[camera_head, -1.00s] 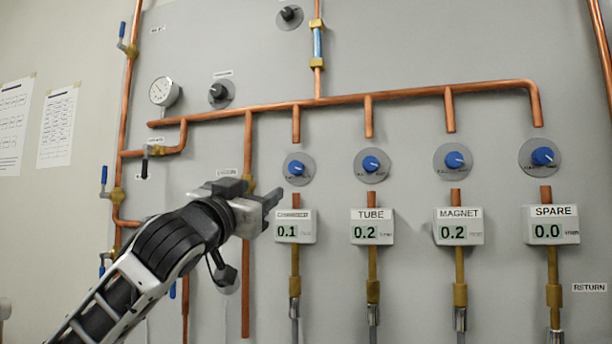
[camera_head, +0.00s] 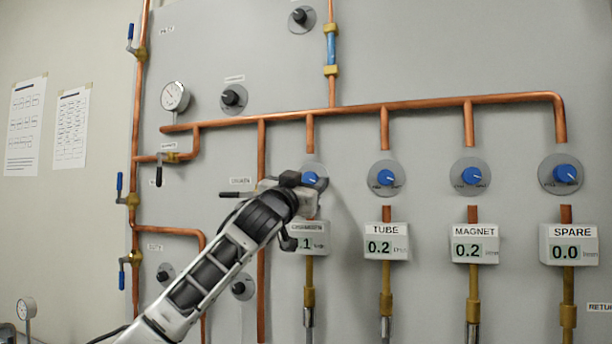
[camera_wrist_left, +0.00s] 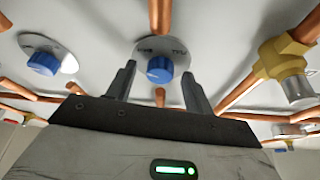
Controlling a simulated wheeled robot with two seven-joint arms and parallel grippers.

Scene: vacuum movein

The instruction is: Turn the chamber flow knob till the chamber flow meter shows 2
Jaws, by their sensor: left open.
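The blue chamber knob (camera_head: 310,177) sits on a round grey plate, partly hidden by my left gripper in the head view. Below it is the white CHAMBER meter (camera_head: 312,240), whose reading is partly covered; ".1" shows. My left gripper (camera_head: 318,184) is in front of the knob. In the left wrist view a blue knob (camera_wrist_left: 160,69) shows between the open fingers of my left gripper (camera_wrist_left: 157,85), near the fingertips. I cannot tell if they touch it. My right gripper is not in view.
To the right are the TUBE knob (camera_head: 386,177), MAGNET knob (camera_head: 471,175) and SPARE knob (camera_head: 565,173), with meters reading 0.2, 0.2 and 0.0. A copper pipe (camera_head: 430,106) runs above them. A pressure gauge (camera_head: 174,96) and blue-handled valves (camera_head: 120,184) are at the left.

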